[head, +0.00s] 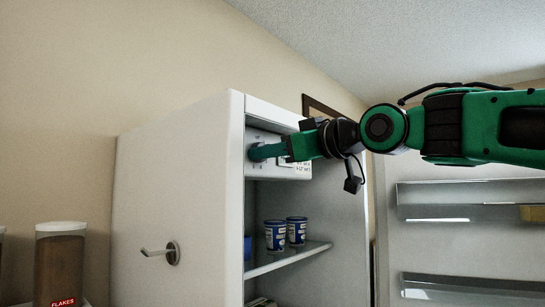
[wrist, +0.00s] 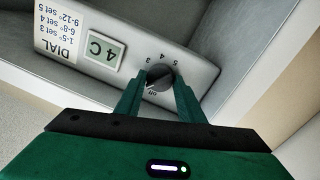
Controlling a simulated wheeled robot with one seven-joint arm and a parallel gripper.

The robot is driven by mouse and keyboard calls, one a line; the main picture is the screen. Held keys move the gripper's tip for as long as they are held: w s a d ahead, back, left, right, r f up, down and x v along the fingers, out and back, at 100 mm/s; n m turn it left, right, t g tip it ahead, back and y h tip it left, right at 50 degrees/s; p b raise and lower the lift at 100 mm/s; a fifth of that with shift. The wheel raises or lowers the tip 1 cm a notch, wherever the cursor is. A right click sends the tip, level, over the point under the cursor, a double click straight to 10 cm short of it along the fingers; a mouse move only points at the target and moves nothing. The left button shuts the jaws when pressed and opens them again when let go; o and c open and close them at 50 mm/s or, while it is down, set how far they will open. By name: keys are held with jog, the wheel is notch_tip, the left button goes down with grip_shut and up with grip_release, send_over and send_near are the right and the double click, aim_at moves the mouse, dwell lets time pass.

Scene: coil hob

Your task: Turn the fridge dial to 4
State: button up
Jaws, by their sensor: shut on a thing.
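The fridge dial (wrist: 159,76) is a dark round knob on a grey panel, and the wrist view shows it upside down. In the head view my gripper (head: 258,152) reaches to the control panel (head: 303,170) at the top of the fridge, hiding the dial.
A display (wrist: 105,51) reads 4 C. A label (wrist: 62,32) says 1-5° set 3, 6-8° set 4, 9-12° set 5. Blue tubs (head: 276,236) stand on a fridge shelf (head: 285,260) below. The open fridge door (head: 450,245) is at right. A flakes jar (head: 60,265) stands at left.

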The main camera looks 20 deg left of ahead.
jog(key=shift+w+d+r+m, duration=0.1)
jog(key=shift+w+m, duration=0.05)
jog(key=shift+m, duration=0.15)
jog(key=m, duration=0.7)
jog(key=m+g, duration=0.1)
jog(key=m, duration=0.6)
jog(key=w+m+g, duration=0.1)
jog(key=m, duration=0.6)
jog(key=shift+d+m, duration=0.2)
jog(key=shift+m, duration=0.1)
jog(key=shift+g, duration=0.3)
jog(key=shift+c, duration=0.2)
jog(key=o, duration=1.1)
jog(key=shift+c, duration=0.2)
jog(key=shift+s, duration=0.15)
